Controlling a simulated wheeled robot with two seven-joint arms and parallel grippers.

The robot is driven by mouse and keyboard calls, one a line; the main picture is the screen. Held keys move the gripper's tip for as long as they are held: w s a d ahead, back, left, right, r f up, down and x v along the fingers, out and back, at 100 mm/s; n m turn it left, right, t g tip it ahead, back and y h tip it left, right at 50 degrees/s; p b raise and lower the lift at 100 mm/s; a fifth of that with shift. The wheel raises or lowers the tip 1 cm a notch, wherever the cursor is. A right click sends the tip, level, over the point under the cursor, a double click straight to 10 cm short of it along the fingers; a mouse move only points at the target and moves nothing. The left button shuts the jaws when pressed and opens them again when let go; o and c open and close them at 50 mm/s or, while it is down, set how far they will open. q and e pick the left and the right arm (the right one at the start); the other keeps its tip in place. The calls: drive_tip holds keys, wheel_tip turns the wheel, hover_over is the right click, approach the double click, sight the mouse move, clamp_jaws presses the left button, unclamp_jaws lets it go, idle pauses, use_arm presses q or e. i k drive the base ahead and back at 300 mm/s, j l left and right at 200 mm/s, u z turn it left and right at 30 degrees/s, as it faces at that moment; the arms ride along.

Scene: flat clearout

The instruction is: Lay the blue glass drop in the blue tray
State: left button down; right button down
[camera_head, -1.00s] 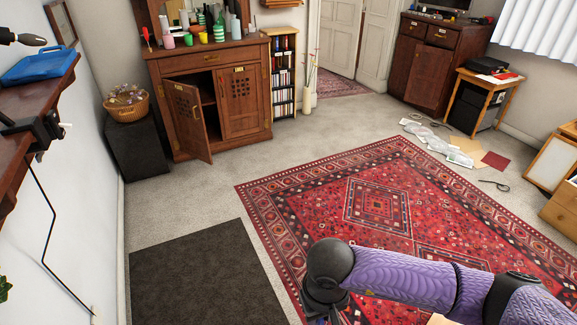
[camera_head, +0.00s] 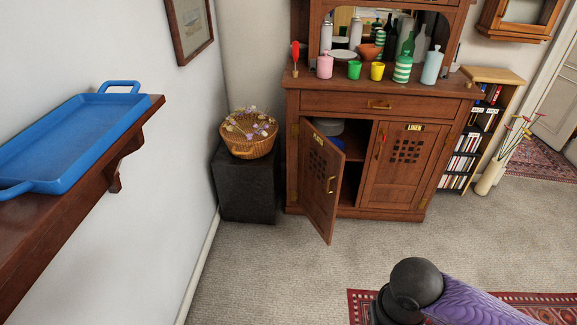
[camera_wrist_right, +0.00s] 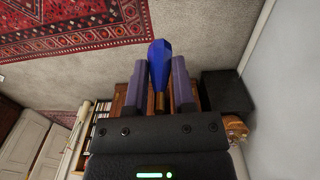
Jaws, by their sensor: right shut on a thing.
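The blue tray (camera_head: 70,145), with raised rims and a loop handle at each end, lies empty on a dark wooden wall shelf at the left of the head view. The blue glass drop (camera_wrist_right: 159,58) shows in the right wrist view, with a brass-coloured stem below it. My right gripper (camera_wrist_right: 158,70) is shut on it, one finger on each side, with the wide end sticking out past the fingertips. In the head view only the right arm's purple forearm and dark joint show at the bottom; the gripper and the drop are out of sight there. My left gripper is not in view.
The wooden shelf (camera_head: 130,125) juts from the left wall. A dark box (camera_head: 246,190) with a wicker basket (camera_head: 248,136) stands below. The cabinet's left door (camera_head: 320,180) hangs open. Carpet (camera_head: 270,275) between box and arm is clear.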

sight(49, 160)
drive_tip(key=i+u, duration=0.2)
drive_tip(key=u, duration=0.2)
drive_tip(key=i+l+u, duration=0.1)
drive_tip(key=u, duration=0.35)
drive_tip(key=i+l+u, duration=0.2)
drive_tip(key=u, duration=0.2)
drive_tip(key=i+l+u, duration=0.25)
drive_tip(key=u, duration=0.15)
drive_tip(key=i+l+u, duration=0.15)
drive_tip(key=u, duration=0.3)
drive_tip(key=l, duration=0.1)
